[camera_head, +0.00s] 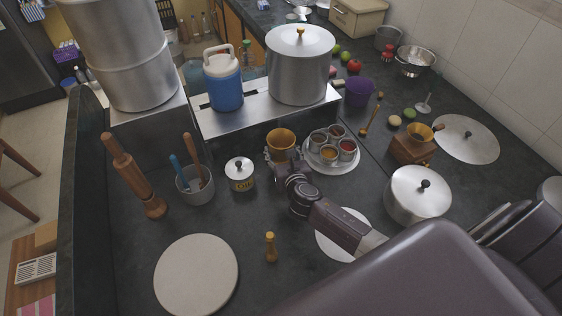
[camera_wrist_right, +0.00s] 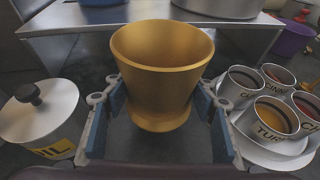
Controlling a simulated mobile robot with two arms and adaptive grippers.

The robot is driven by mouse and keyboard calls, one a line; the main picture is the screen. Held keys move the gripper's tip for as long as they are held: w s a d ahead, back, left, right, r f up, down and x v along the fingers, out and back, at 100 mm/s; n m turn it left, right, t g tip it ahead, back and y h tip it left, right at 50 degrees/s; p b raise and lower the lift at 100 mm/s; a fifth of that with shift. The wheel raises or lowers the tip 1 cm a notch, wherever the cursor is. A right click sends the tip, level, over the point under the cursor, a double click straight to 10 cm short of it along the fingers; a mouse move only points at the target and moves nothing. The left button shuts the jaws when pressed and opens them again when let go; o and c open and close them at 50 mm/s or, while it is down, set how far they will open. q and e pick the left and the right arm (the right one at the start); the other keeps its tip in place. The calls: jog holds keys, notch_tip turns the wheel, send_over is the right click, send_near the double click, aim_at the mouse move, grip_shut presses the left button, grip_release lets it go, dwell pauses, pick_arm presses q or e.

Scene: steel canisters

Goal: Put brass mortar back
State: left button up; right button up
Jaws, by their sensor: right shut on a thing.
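The brass mortar (camera_head: 281,143) is a gold-coloured, flared cup, upright near the middle of the dark counter, in front of the steel shelf. My right gripper (camera_head: 282,156) is shut on it. In the right wrist view the mortar (camera_wrist_right: 162,75) stands between the two blue-padded fingers of the gripper (camera_wrist_right: 165,115), its open mouth facing up and looking empty. I cannot tell whether its base touches the counter. A small brass pestle-like piece (camera_head: 270,247) stands on the counter nearer to me. My left gripper is not in view.
Right of the mortar is a round tray (camera_head: 331,168) with several spice tins. Left is a lidded steel tin (camera_head: 240,174), also in the wrist view (camera_wrist_right: 40,120). Behind is the raised steel shelf (camera_head: 225,118) with a blue jug (camera_head: 224,85) and pot (camera_head: 299,75). A pale round board (camera_head: 196,274) lies front left.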

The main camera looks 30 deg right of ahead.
aim_at(281, 161)
jog(key=shift+w+f+b, duration=0.1)
jog(key=shift+f+b, duration=0.6)
jog(key=shift+f, duration=1.45)
jog(key=shift+f, duration=0.1)
jog(key=o, duration=1.3)
jog(key=shift+f, duration=0.2)
jog(key=o, duration=0.5)
jog(key=shift+r, duration=0.2)
jog(key=v, duration=1.2)
